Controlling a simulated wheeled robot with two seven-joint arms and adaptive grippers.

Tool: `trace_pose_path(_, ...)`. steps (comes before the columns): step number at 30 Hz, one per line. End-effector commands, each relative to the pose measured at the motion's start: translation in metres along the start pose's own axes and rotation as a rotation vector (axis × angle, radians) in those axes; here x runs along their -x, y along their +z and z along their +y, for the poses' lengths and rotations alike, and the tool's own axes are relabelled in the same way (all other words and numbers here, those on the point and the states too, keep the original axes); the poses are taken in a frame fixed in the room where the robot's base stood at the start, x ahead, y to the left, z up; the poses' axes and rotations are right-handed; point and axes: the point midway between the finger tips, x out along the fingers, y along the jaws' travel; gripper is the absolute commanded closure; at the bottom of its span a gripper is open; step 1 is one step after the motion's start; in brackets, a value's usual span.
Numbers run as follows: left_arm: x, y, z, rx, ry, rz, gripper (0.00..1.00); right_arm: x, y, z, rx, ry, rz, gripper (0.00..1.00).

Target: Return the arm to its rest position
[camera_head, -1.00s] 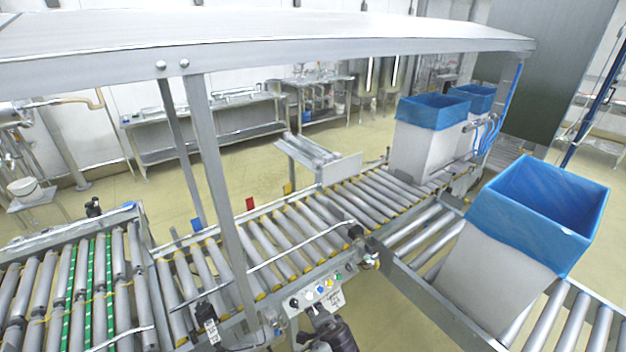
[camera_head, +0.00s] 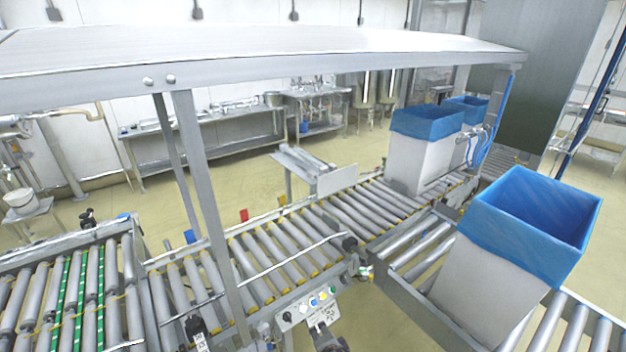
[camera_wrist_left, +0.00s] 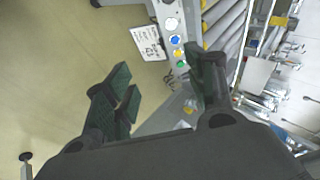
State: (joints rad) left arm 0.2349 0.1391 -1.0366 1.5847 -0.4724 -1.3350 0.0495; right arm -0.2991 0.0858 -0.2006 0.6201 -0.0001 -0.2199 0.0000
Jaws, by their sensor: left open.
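My left gripper (camera_wrist_left: 160,80) shows in the left wrist view with its dark green finger pads spread apart. It is open, with nothing between the pads. A control panel (camera_wrist_left: 177,40) with coloured buttons lies beyond the fingertips, apart from them as far as I can tell. The same panel (camera_head: 306,308) stands at the bottom middle of the head view. A dark shape just below it is cut off by the frame edge; I cannot tell if it is part of my arm. My right gripper is in neither view.
A roller conveyor (camera_head: 285,238) crosses the head view behind a metal post (camera_head: 207,200) and under a long canopy (camera_head: 250,55). A tilted box with a blue liner (camera_head: 530,215) stands at the right. Another lined box (camera_head: 420,160) stands farther back. Pale floor (camera_head: 390,320) shows near the panel.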

Motion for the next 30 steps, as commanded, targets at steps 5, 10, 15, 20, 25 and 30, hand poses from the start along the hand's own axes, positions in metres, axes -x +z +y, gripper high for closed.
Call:
trace_pose_path(5, 0.001, -0.012, 0.003, -0.001, 0.009, 0.057, 0.45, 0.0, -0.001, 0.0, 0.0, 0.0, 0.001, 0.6)
trace_pose_path(10, 0.002, -0.029, 0.008, 0.0, 0.03, 0.132, 0.45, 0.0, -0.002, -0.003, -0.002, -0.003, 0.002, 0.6)
trace_pose_path(15, -0.005, -0.044, 0.021, -0.004, 0.067, 0.222, 0.45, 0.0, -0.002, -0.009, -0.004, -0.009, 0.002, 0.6)
trace_pose_path(20, -0.025, -0.05, 0.035, 0.007, 0.115, 0.299, 0.45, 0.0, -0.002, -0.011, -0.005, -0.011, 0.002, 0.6)
trace_pose_path(25, -0.058, -0.042, 0.039, 0.056, 0.159, 0.349, 0.45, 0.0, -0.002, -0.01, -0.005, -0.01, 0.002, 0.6)
trace_pose_path(30, -0.1, -0.018, 0.034, 0.143, 0.194, 0.368, 0.45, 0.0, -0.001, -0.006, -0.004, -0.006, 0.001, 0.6)
